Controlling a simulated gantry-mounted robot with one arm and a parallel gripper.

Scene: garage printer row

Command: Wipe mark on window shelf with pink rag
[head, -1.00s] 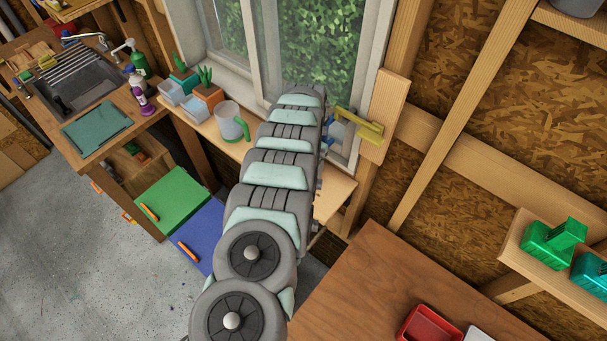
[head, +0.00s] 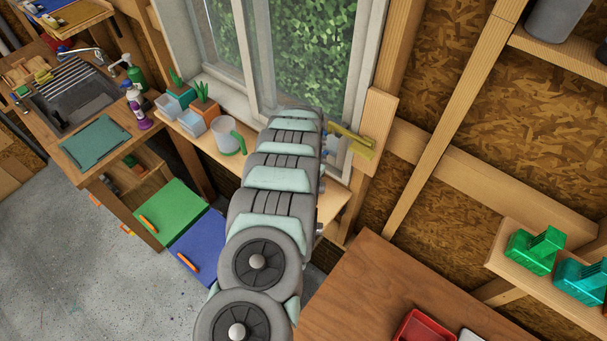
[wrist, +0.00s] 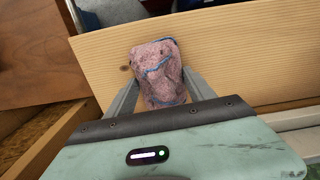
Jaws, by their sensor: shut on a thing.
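The pink rag (wrist: 159,72), crumpled with blue edging, is between the fingers of my gripper (wrist: 160,88) in the wrist view. My gripper is shut on it. The rag is over the pale window shelf (wrist: 230,62) and seems to be at its surface; I cannot tell how firmly they touch. In the head view the shelf (head: 200,143) runs under the window, and my arm hides its middle, the gripper and the rag. No clear mark shows on the bare wood; a small dark spot left of the rag looks like a knot.
A clear mug with a green handle (head: 227,138) stands on the shelf left of my arm. Planters (head: 203,108) stand farther left. A yellow-handled thing (head: 352,141) is by the window's right side. A brown table (head: 365,280) is at the front right.

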